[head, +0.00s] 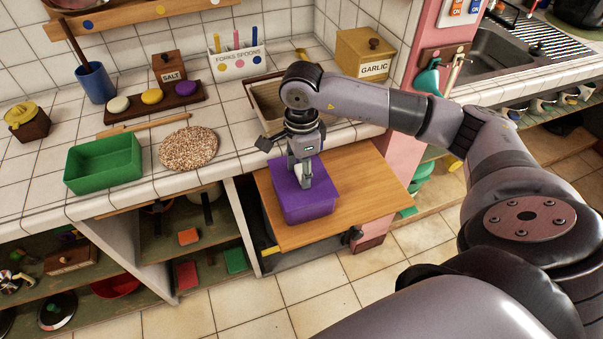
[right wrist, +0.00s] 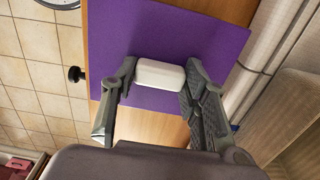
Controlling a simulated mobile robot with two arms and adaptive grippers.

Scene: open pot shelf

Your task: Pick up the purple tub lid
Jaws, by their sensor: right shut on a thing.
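The purple tub lid (head: 325,173) shows as a flat purple top on the purple tub (head: 308,212), which stands on a pulled-out wooden board below the counter. In the right wrist view the lid (right wrist: 195,35) is a flat purple panel with a white block-shaped handle (right wrist: 160,74). My right gripper (head: 306,181) points down over the lid. In the wrist view its two fingers (right wrist: 159,80) are shut on the white handle, one on each side. I cannot see a gap between lid and tub. My left gripper is not in view.
A green bin (head: 103,165) and a speckled round mat (head: 188,149) lie on the tiled counter to the left. A beige tray (head: 262,90) stands behind my gripper, near the garlic box (head: 366,55). The wooden board (head: 372,185) is bare right of the tub.

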